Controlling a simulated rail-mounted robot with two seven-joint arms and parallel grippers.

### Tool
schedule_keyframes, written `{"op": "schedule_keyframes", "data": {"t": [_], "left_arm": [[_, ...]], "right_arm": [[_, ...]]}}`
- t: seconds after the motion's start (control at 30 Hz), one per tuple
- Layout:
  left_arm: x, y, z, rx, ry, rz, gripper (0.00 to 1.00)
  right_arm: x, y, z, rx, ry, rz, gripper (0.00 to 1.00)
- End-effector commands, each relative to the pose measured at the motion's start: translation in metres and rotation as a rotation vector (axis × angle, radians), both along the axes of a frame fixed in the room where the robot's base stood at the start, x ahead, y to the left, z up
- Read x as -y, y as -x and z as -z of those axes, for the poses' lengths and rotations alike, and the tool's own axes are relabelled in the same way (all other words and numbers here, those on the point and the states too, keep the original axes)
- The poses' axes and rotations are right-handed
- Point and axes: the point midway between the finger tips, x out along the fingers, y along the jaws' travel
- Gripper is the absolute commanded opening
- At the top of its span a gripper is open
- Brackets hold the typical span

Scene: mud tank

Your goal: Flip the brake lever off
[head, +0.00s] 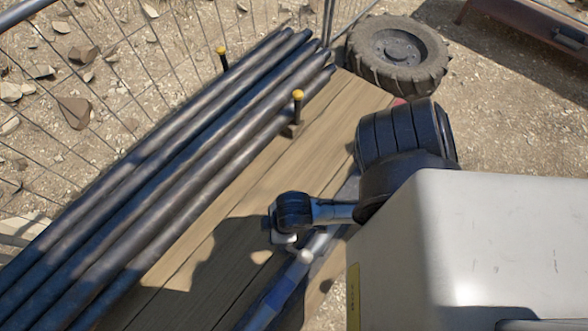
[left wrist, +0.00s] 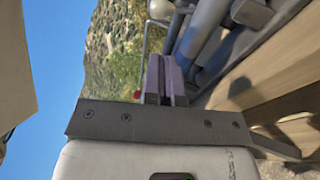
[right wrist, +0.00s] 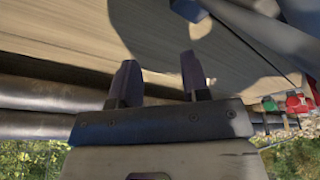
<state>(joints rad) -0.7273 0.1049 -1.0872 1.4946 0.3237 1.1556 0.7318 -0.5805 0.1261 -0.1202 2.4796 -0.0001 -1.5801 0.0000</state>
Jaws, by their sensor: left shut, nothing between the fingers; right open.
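In the left wrist view a thin bent grey rod (left wrist: 146,45) runs down beside the fingers, with a small red knob (left wrist: 137,94) near its lower end. It may be the brake lever, but I cannot tell for sure. My left gripper (left wrist: 164,57) is shut and empty, just right of the rod; I cannot tell whether they touch. My right gripper (right wrist: 158,57) is open and empty, with wooden planks (right wrist: 75,40) beyond its fingertips. In the head view neither pair of fingers shows clearly, and a large pale block hides the lower right.
Several long dark pipes (head: 150,190) lie along the wooden deck (head: 190,255), between posts with yellow caps (head: 298,96). Red parts (right wrist: 298,103) show at the right wrist view's edge.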

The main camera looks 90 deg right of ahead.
Motion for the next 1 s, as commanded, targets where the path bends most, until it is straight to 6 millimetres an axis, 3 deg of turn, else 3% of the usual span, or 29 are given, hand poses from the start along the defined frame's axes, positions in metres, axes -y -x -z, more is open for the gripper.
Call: {"op": "schedule_keyframes", "data": {"t": [0.5, 0.7, 1.0], "left_arm": [[0.034, -0.083, -0.028, 0.002, 0.0, -0.002, 0.0], [0.041, -0.1, -0.033, 0.002, 0.0, -0.001, 0.0], [0.044, -0.108, -0.035, 0.001, 0.0, 0.0, 0.0]], "right_arm": [[-0.002, 0.0, -0.018, 0.0, -0.008, 0.006, 0.43], [-0.003, 0.0, -0.021, 0.001, -0.01, 0.007, 0.43], [-0.002, 0.0, -0.022, 0.001, -0.008, 0.006, 0.43]]}}
